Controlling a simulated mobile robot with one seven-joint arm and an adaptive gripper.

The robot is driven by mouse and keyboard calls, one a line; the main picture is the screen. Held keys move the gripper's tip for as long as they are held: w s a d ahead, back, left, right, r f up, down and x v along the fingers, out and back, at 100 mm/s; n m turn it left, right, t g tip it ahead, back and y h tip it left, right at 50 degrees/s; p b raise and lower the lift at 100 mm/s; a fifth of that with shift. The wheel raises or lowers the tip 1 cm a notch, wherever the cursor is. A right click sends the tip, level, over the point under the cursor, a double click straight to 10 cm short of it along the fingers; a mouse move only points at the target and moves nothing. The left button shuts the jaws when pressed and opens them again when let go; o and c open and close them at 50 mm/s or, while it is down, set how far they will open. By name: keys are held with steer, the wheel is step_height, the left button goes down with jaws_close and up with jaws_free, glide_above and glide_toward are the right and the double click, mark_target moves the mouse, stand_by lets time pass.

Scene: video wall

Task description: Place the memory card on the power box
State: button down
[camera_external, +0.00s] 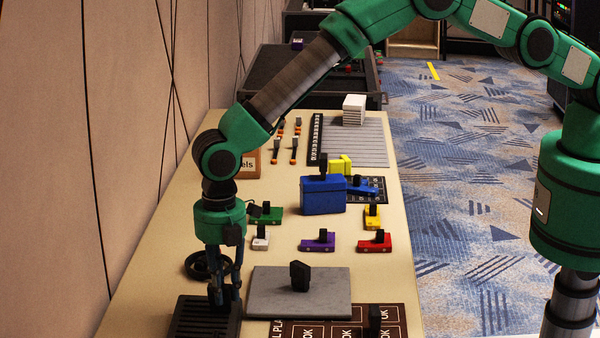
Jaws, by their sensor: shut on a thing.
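My gripper (222,292) points straight down at the lower left, low over a black ribbed block (190,318). It is shut on a small dark thing between its fingers, likely the memory card. The fingers hide most of it, and I cannot tell whether it touches the ribbed block. No label names the power box. The ribbed block may be it; a larger blue box (322,198) with a black knob stands mid-table.
A grey plate (265,297) with a black knobbed piece lies right of my gripper. A black ring (196,268) lies close behind it. Green (272,215), white (260,238), purple (317,243) and red (375,243) pieces stand farther back. A brown OK-marked board (345,326) is in front.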

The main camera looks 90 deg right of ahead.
mark_target(224, 285)
steer(key=shift+f, duration=0.15)
steer(key=c, duration=1.6)
jaws_free()
steer(key=shift+o, duration=0.2)
step_height(224, 285, up, 12)
steer(key=shift+p, duration=0.3)
